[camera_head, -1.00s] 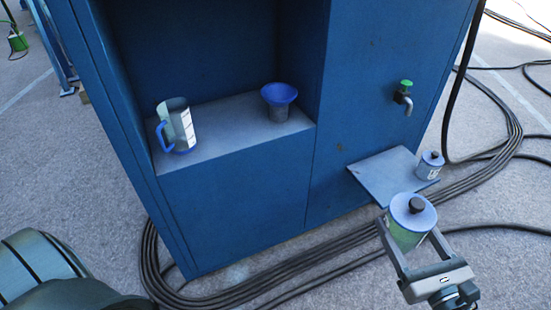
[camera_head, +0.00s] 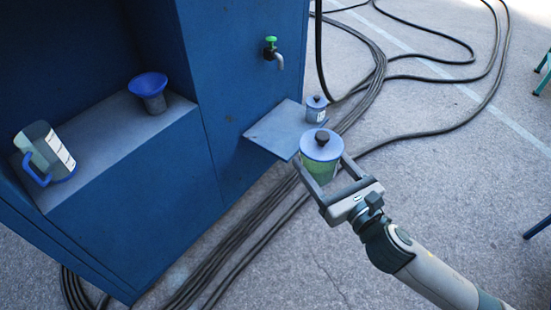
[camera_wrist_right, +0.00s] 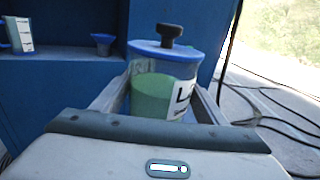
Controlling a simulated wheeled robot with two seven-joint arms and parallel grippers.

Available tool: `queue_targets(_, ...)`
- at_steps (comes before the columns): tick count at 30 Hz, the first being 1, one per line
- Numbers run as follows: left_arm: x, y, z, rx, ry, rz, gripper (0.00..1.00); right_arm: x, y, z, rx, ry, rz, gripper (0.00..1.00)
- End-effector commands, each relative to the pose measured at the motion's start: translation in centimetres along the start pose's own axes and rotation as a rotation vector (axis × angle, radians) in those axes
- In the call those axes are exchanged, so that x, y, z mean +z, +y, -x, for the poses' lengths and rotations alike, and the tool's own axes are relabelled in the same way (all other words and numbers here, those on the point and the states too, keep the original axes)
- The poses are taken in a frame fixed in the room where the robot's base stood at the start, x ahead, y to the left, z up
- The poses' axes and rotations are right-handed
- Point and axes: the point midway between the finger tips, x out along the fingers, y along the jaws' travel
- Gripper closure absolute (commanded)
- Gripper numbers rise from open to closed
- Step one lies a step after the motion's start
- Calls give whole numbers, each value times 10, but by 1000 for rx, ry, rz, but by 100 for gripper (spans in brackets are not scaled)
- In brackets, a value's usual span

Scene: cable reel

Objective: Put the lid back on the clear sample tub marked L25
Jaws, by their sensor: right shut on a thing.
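My right gripper (camera_head: 320,160) is shut on a clear tub (camera_head: 320,173) with green contents, held in the air in front of the small shelf. A blue lid (camera_head: 321,145) with a dark knob sits on top of this tub. In the wrist view the tub (camera_wrist_right: 150,98) stands roughly upright between the fingers. Its white label (camera_wrist_right: 183,97) shows an "L"; the rest is cut off by the finger. The lid (camera_wrist_right: 165,50) covers its mouth; I cannot tell if it is fully seated. A smaller lidded tub (camera_head: 316,112) stands on the shelf, its label unreadable. My left gripper is out of view.
The small shelf (camera_head: 270,132) sticks out from the blue cabinet (camera_head: 215,110) below a tap (camera_head: 273,52). A jug (camera_head: 48,152) and a blue funnel-topped cup (camera_head: 149,90) stand in the cabinet's recess. Black cables (camera_head: 440,130) lie over the floor.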

Motion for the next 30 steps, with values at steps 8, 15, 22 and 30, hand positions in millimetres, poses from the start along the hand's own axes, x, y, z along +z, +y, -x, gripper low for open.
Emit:
queue_targets(8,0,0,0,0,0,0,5,21,-75,27,-353,1,-6,74)
queue_targets(15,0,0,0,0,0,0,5,27,-106,48,-506,6,-19,74)
queue_targets(22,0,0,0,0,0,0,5,27,-108,49,-511,5,-18,74)
queue_targets(30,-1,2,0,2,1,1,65,27,-107,49,-510,5,-18,74)
